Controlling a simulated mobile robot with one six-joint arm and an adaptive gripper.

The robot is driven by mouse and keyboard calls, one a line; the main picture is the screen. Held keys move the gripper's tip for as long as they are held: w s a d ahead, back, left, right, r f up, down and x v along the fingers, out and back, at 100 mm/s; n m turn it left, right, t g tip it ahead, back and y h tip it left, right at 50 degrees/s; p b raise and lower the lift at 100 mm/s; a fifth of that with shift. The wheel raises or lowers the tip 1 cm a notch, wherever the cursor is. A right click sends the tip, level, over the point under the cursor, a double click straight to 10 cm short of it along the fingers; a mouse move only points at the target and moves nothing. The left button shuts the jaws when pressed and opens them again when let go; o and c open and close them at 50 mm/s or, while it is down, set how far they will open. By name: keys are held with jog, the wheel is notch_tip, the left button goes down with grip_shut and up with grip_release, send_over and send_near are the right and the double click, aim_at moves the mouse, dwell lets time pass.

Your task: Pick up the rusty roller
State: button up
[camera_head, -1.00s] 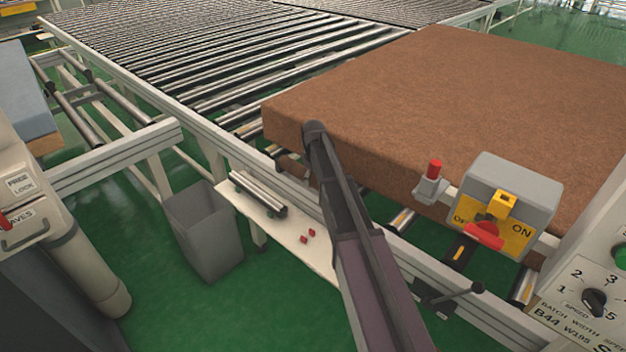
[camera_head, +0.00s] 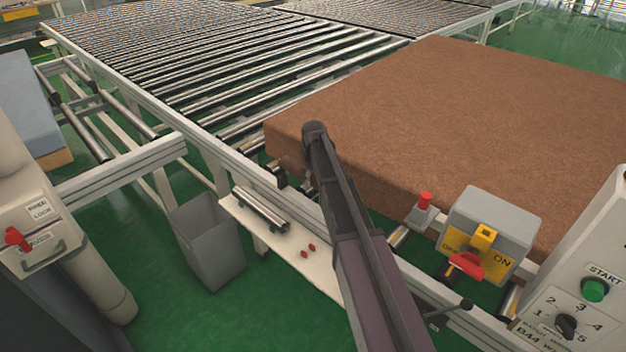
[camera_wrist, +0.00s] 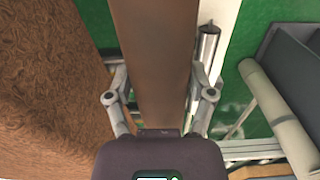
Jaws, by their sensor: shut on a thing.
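The rusty roller (camera_wrist: 153,60) shows as a wide brown bar in the wrist view, running from the top edge down to my gripper's palm. My gripper (camera_wrist: 157,80) is shut on it, one finger at each side. In the head view my own arm covers most of the gripper, and I cannot make out the roller there. The arm reaches to the near rail of the roller conveyor (camera_head: 232,160), beside the front left corner of the brown mattress (camera_head: 470,110).
A switch box (camera_head: 490,215) and a control panel (camera_head: 585,290) stand at the right. Green floor is open at bottom centre.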

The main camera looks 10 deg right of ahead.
jog(key=shift+r+p, duration=0.3)
jog(key=shift+r, duration=0.2)
dwell(0.7)
